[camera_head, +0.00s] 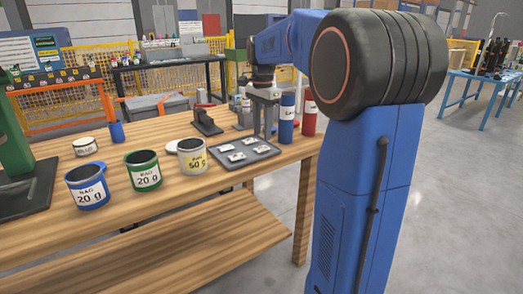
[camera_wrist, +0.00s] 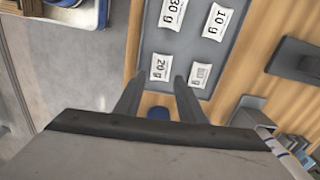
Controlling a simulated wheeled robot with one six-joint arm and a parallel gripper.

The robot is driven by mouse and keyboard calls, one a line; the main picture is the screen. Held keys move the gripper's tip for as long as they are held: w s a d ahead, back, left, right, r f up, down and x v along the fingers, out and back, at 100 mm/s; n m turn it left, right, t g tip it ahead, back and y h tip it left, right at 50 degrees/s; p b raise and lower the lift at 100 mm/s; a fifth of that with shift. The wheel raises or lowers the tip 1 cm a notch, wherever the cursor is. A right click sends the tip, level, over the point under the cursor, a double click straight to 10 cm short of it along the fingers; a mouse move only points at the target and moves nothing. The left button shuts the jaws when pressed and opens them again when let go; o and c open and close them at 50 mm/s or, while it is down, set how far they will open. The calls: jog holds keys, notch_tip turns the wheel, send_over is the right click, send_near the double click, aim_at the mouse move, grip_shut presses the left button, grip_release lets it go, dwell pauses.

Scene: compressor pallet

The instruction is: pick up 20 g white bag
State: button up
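The 20 g white bag (camera_wrist: 160,67) lies flat in a dark grey tray (camera_wrist: 153,37) in the wrist view, with its label facing up. My gripper (camera_wrist: 159,80) is open and empty, and its two fingertips show on either side of the bag's near end. I cannot tell how high the tips are above the bag. In the head view my gripper (camera_head: 264,136) points down over the back right part of the tray (camera_head: 246,160). The bag labels are too small to read there.
In the tray lie a 30 g bag (camera_wrist: 172,14), a 10 g bag (camera_wrist: 217,22) and one with an unclear label (camera_wrist: 200,74). Blue (camera_head: 287,119) and red (camera_head: 309,118) bottles stand close right. Blue (camera_head: 88,187), green (camera_head: 143,172) and white (camera_head: 192,157) pots stand left.

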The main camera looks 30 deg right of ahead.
aim_at(262, 147)
jog(key=shift+a+f, duration=0.1)
jog(key=shift+f, duration=2.55)
jog(key=shift+c, duration=0.2)
jog(key=c, duration=0.8)
